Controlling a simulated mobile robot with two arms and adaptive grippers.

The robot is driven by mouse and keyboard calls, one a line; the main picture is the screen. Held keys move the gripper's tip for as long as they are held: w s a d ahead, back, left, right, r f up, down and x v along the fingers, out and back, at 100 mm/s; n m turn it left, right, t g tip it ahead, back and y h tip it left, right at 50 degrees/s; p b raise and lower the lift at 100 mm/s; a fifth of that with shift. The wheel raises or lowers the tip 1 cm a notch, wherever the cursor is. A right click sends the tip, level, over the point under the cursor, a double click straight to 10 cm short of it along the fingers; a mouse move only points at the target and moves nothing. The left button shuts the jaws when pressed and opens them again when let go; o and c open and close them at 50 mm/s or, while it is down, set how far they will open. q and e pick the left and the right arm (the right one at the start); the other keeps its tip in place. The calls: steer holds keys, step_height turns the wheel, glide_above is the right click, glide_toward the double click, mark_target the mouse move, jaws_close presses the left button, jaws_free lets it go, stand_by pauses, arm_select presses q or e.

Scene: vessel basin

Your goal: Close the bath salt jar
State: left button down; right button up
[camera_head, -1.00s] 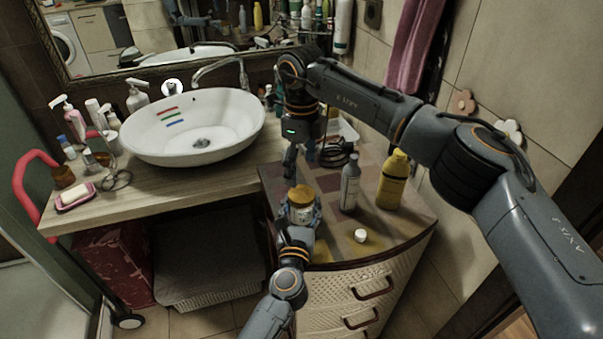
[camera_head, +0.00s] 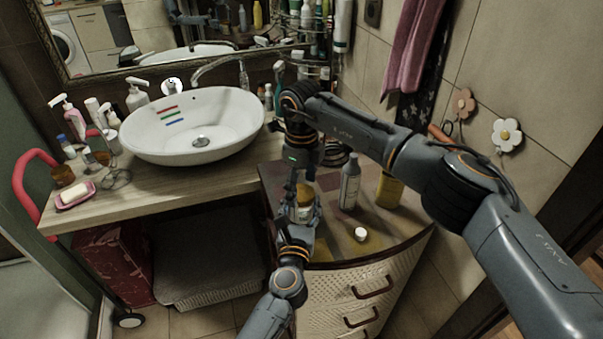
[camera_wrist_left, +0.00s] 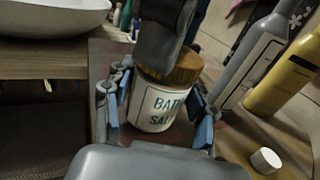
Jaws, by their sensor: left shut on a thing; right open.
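The bath salt jar (camera_head: 304,212) stands on the right, tiled part of the counter. In the left wrist view the jar (camera_wrist_left: 158,108) has a white "BATH SALT" label, and a wooden-brown lid (camera_wrist_left: 188,72) is on its top. I cannot tell whether the lid is fully seated. My left gripper (camera_wrist_left: 158,118) is shut on the jar, with fingers on both sides; it also shows in the head view (camera_head: 300,222). My right gripper (camera_head: 298,183) is open and points down right at the lid, hiding part of it. I cannot tell whether it touches the lid.
A grey bottle (camera_head: 349,182) and a yellow bottle (camera_head: 389,190) stand right of the jar. A small white cap (camera_head: 361,234) lies near the counter's curved front edge. The white basin (camera_head: 190,135) is at the left. The counter in front of the bottles is mostly clear.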

steer(key=shift+f, duration=0.35)
steer(key=shift+c, duration=0.5)
steer(key=c, duration=1.1)
steer(key=o, duration=1.4)
steer(key=shift+c, duration=0.2)
step_height(320, 180, up, 12)
